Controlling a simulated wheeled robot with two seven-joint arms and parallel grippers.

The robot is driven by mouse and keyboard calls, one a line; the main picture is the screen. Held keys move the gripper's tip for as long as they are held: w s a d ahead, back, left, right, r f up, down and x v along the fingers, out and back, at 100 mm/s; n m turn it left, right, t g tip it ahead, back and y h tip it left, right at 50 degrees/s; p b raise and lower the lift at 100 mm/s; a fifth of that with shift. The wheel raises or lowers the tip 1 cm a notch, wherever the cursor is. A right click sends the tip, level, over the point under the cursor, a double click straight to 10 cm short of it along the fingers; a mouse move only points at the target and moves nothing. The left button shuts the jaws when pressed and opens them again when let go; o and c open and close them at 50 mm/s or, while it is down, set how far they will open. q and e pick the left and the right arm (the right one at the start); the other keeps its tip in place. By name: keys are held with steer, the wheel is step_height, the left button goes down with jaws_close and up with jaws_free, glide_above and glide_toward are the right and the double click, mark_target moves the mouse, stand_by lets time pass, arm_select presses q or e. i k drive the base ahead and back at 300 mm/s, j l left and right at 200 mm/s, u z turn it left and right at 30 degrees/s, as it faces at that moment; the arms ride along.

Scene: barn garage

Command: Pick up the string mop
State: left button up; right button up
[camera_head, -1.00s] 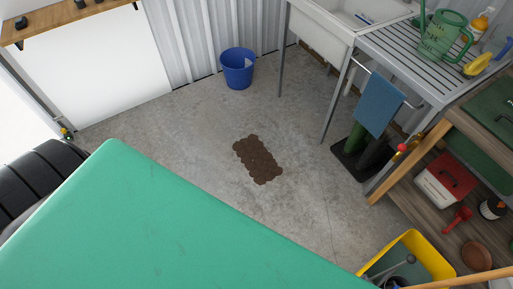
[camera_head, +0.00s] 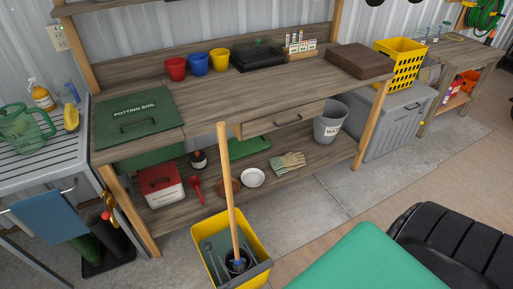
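The string mop (camera_head: 231,190) stands in a yellow bucket (camera_head: 266,262) on the floor, in the lower middle of the head view. Its long wooden handle leans slightly and rises in front of the potting bench. A blue and dark fitting shows at the handle's lower end, inside the bucket. The mop's strings cannot be made out. Neither of my grippers is in view.
The wooden potting bench (camera_head: 290,88) stands behind the bucket, with pots and trays on top and a lower shelf. A green surface (camera_head: 350,262) and a black seat or tyre (camera_head: 455,245) fill the lower right. Concrete floor (camera_head: 300,212) is open between them.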

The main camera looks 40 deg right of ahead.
mark_target(238, 265)
steer(key=l+z, duration=0.1)
steer(key=z, duration=0.75)
steer(key=l+u, duration=0.25)
steer(key=l, duration=0.15)
